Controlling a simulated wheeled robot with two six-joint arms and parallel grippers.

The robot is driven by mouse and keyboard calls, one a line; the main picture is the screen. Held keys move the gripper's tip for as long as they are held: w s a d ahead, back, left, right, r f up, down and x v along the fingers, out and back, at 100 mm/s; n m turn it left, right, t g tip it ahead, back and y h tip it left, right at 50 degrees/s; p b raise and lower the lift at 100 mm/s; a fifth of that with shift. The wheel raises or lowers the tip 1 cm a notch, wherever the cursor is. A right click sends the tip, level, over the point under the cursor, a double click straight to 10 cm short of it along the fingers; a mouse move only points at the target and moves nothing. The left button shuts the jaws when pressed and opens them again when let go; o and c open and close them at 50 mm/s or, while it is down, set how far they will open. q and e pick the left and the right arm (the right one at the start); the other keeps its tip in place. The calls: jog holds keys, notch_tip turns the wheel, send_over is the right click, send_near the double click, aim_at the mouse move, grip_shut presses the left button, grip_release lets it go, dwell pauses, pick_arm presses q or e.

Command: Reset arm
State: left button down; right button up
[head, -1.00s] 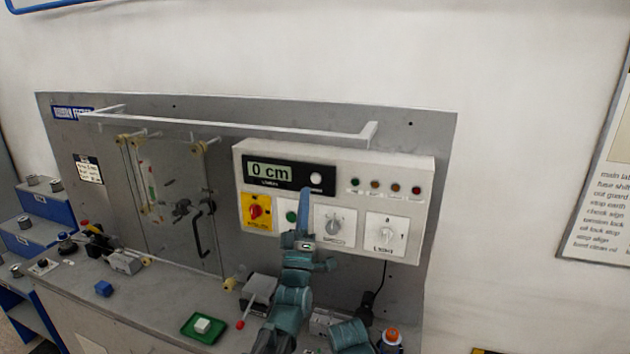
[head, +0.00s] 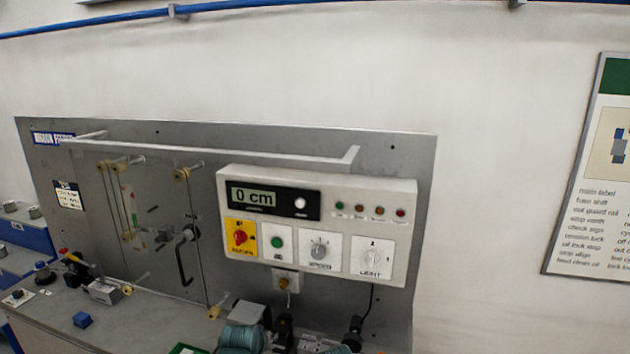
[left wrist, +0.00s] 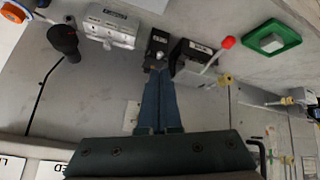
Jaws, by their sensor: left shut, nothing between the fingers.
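In the left wrist view my left gripper (left wrist: 157,74) is shut and empty. Its two blue fingers lie together, with their tips by a small black block (left wrist: 157,44) on the bench side; whether they touch it I cannot tell. My right gripper is not in view.
The left wrist view shows a grey box (left wrist: 190,65) with a red-tipped lever, a white box (left wrist: 110,27), a black knob (left wrist: 64,41) and a green tray (left wrist: 257,45). In the head view a white rail (head: 220,149) juts from the grey panel (head: 140,135).

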pick_arm(q)
jog(key=s+a+f+m+g, duration=0.1)
jog(key=s+a+f+g, duration=0.2)
jog(key=s, duration=0.4)
jog(key=s+f+m+g, duration=0.1)
jog(key=s+f+g, duration=0.25)
jog(key=s, duration=0.45)
jog(key=s+d+f+m+g+y+b, duration=0.1)
jog(key=s+d+m+b, duration=0.3)
jog(key=d, duration=0.6)
jog(key=shift+s+d+f+g+y, duration=0.15)
jog(key=shift+s+f+g+y, duration=0.25)
jog(key=shift+f, duration=0.25)
